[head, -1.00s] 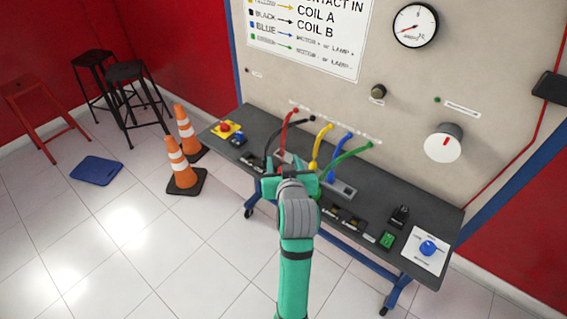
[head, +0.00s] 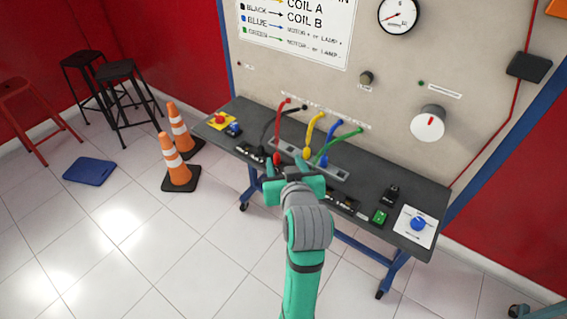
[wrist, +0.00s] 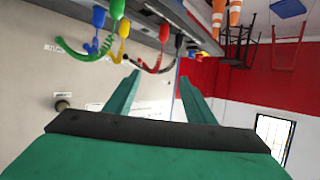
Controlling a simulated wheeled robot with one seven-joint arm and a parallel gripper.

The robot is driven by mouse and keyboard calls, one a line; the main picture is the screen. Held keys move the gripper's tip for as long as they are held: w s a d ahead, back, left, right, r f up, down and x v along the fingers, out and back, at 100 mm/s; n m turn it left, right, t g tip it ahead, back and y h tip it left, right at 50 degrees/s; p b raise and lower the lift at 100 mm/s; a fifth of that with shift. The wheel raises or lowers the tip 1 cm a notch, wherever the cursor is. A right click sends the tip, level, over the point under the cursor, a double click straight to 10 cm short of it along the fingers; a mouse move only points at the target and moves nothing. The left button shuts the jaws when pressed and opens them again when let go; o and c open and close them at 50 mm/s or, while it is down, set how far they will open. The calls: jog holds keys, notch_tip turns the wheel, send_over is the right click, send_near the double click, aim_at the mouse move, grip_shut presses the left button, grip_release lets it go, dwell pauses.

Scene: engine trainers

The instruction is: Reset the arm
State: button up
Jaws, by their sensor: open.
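My gripper (head: 286,170) is at the end of my green arm, at the front edge of the dark bench (head: 367,172) in the head view. In the wrist view my gripper (wrist: 158,84) has its two green fingers spread apart with nothing between them. The red cable (head: 278,127), yellow cable (head: 311,130), blue cable (head: 341,130) and green cable (head: 330,146) rise from the bench just behind my gripper.
A red button on a yellow base (head: 220,120) is at the bench's left end, a blue knob (head: 418,223) at its right. Orange cones (head: 174,160), a blue mat (head: 89,171) and stools (head: 122,73) stand left. The tiled floor (head: 150,260) in front is clear.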

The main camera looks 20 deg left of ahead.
jog(key=s+d+f+m+t+h, duration=0.1)
jog(key=s+d+f, duration=0.25)
jog(key=f, duration=0.25)
jog(key=s+d+f+m+h, duration=0.1)
jog(key=s+d+f+m, duration=0.1)
jog(key=s+f, duration=0.35)
jog(key=s+d+f+m+t+h, duration=0.1)
jog(key=s+d+f+h, duration=0.2)
jog(key=f, duration=0.4)
jog(key=s+d, duration=0.3)
jog(key=s, duration=0.9)
jog(key=s+d+m+t+h, duration=0.1)
jog(key=s+d, duration=0.2)
jog(key=s, duration=1)
jog(key=shift+s+f, duration=0.25)
jog(key=shift+f, duration=0.1)
